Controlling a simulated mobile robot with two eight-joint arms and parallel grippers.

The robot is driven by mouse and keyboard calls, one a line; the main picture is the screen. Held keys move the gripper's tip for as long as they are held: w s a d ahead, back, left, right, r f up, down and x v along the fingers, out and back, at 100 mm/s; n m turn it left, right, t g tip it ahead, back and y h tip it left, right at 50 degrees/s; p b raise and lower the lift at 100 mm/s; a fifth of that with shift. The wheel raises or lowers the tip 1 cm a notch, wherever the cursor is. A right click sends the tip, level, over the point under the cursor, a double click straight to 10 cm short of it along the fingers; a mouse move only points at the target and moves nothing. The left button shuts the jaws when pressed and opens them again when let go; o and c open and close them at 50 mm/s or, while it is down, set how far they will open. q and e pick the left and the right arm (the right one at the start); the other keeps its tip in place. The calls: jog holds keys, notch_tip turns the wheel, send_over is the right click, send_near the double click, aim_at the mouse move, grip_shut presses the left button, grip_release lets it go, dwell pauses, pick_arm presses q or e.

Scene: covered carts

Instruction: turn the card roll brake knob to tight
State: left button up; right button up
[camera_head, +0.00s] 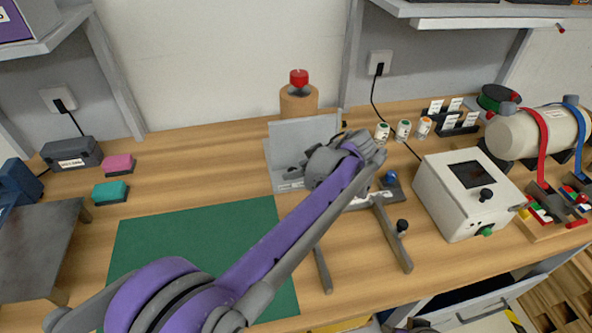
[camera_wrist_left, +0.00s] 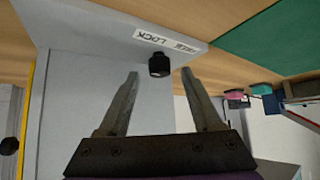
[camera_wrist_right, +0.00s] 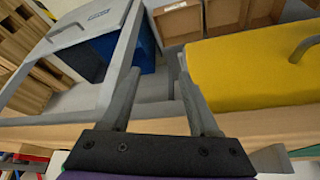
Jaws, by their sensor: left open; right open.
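A red knob (camera_head: 299,78) sits on top of the brown card roll (camera_head: 298,99) at the back of the bench. My left gripper (camera_head: 325,165) is in front of a pale grey upright panel (camera_head: 300,133); my arm hides part of it. In the left wrist view my left gripper (camera_wrist_left: 160,75) is open, with a small black knob (camera_wrist_left: 159,65) between its fingertips, apart from both fingers. Beside that knob is a white label (camera_wrist_left: 167,41) ending in "LOCK". In the right wrist view my right gripper (camera_wrist_right: 158,60) is open and empty, near the bench's front edge.
A green mat (camera_head: 150,245) lies at the front left. A white box with a screen (camera_head: 455,195) stands on the right. Small jars (camera_head: 403,130) stand behind it. A yellow surface with a handle (camera_wrist_right: 250,75) is beside my right gripper.

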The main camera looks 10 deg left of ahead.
pick_arm(q)
jog(key=shift+w+a+f, duration=0.2)
jog(key=shift+a+f, duration=0.2)
jog(key=shift+f, duration=0.05)
grip_shut()
